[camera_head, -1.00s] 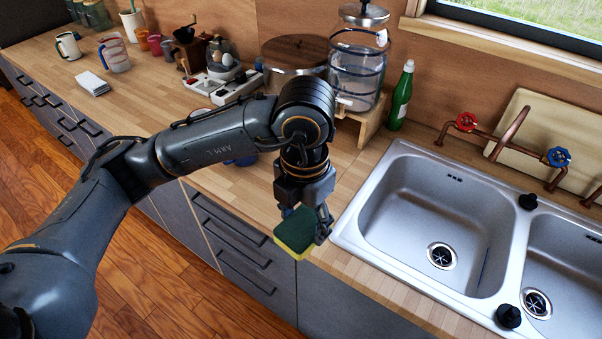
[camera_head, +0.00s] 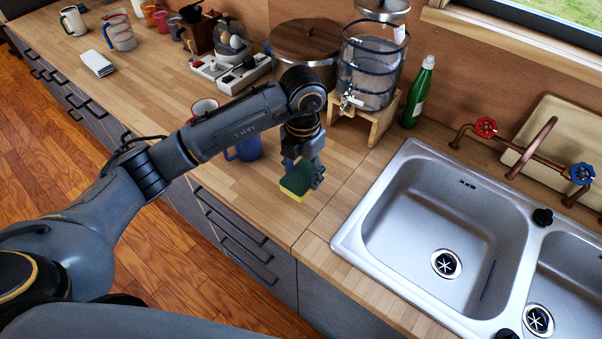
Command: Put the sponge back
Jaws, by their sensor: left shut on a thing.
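A green and yellow sponge (camera_head: 297,180) is held by my left gripper (camera_head: 312,172), which is shut on it. The sponge is tilted, its dark green face up and its yellow side toward the front. It appears above the wooden counter (camera_head: 330,208), left of the sink (camera_head: 350,232). I cannot tell how high it is above the counter. Part of the sponge's far side is hidden by the gripper. My right gripper is not in view.
A glass dispenser (camera_head: 370,75) on a wooden stand and a green bottle (camera_head: 418,92) stand behind the sponge. A blue mug (camera_head: 246,149) is left of it, partly behind my arm. A copper tap (camera_head: 530,148) stands behind the sink. The counter in front of the bottle is clear.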

